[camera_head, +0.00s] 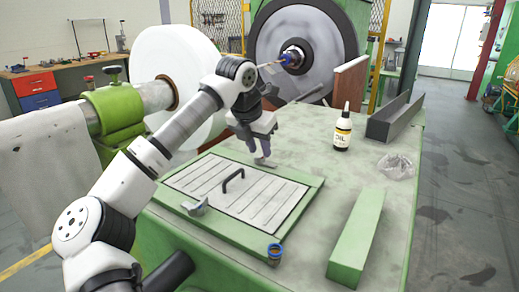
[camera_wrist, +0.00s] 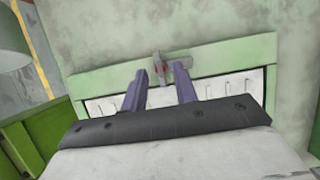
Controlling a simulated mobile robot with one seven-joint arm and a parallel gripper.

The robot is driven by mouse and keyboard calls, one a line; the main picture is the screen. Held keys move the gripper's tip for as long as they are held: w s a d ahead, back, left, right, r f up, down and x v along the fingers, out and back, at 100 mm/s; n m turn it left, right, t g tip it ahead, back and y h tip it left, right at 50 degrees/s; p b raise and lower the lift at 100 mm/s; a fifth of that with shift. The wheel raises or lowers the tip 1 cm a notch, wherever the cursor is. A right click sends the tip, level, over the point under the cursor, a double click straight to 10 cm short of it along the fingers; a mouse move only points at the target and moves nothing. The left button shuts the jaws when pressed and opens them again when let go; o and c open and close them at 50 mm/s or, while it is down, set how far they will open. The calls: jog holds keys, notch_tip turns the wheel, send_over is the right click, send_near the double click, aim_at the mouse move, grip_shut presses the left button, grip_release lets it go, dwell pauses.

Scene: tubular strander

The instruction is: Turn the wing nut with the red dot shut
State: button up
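A grey wing nut with a reddish mark (camera_wrist: 159,66) shows in the wrist view on the green frame at the panel's far edge. In the head view this far wing nut (camera_head: 265,162) is just below my gripper (camera_head: 259,149). My gripper's two purple fingers are apart with nothing held between them, and the wing nut appears near and just beyond the fingertips (camera_wrist: 161,72). I cannot tell whether they touch it. A second grey wing nut (camera_head: 196,207) sits at the panel's near left edge; no red dot shows on it.
The slatted panel (camera_head: 205,178) has a black handle (camera_head: 233,179) standing up mid-panel. A blue-rimmed jar (camera_head: 274,255), a green bar (camera_head: 357,240), an oil bottle (camera_head: 342,128), a clear crumpled bag (camera_head: 394,165) and a grey channel (camera_head: 394,117) stand around it. The bench right of the panel is partly clear.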

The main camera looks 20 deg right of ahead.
jog(key=shift+x, duration=0.8)
jog(key=shift+c, duration=0.4)
grip_shut()
